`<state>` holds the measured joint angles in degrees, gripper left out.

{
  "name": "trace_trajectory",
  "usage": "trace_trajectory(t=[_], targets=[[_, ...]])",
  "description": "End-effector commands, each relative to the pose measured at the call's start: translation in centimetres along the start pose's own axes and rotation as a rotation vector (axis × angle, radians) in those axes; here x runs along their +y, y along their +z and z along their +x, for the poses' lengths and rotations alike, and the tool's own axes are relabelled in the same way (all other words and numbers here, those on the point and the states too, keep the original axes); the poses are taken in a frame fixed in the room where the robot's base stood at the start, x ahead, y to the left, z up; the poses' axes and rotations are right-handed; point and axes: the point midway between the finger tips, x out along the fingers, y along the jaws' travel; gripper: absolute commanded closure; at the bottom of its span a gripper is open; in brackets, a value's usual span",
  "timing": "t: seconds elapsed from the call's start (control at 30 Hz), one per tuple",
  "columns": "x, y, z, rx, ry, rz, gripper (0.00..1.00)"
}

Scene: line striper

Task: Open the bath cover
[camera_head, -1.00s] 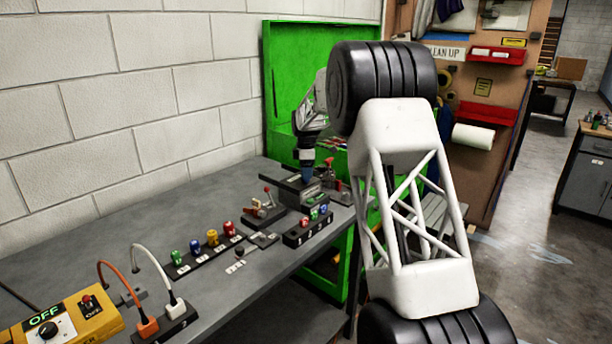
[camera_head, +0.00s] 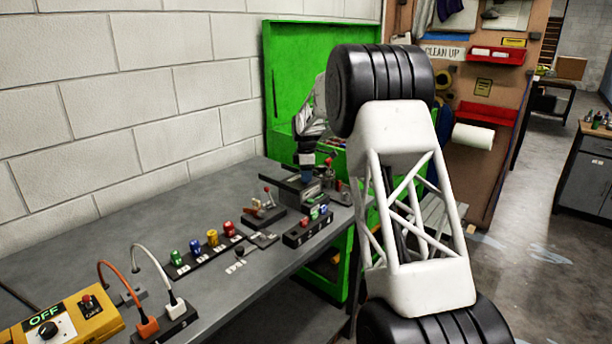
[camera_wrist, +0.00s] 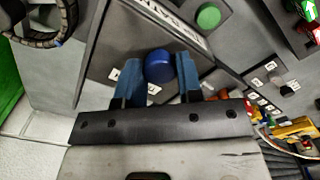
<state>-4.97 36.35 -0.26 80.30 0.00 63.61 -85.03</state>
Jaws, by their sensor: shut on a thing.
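The bath unit (camera_head: 312,195) is a dark grey box near the far end of the bench, in front of the green cabinet. In the wrist view its grey top (camera_wrist: 118,62) carries a light label strip, and a round blue knob (camera_wrist: 159,66) stands on it. My gripper (camera_head: 306,176) comes down over the unit from above. In the wrist view my gripper (camera_wrist: 158,75) has its two blue fingers on either side of the blue knob, shut on it. The cover's edges are partly hidden by my gripper, and I cannot tell whether it is raised.
A green button (camera_wrist: 208,16) sits beyond the label. A red-knobbed lever fixture (camera_head: 264,212) stands left of the unit, and a black rack of coloured pieces (camera_head: 309,228) in front. Another rack (camera_head: 205,250) and a yellow control box (camera_head: 62,322) lie nearer.

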Motion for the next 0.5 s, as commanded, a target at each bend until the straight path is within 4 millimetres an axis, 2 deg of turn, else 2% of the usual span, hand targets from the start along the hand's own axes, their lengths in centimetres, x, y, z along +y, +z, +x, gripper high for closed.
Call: trace_trajectory(t=[0.23,0.5], targets=[[0.7,-0.7,-0.1,0.000,0.001,0.000,1.00],[3.9,-3.9,0.0,0.000,0.002,-0.002,1.00]])
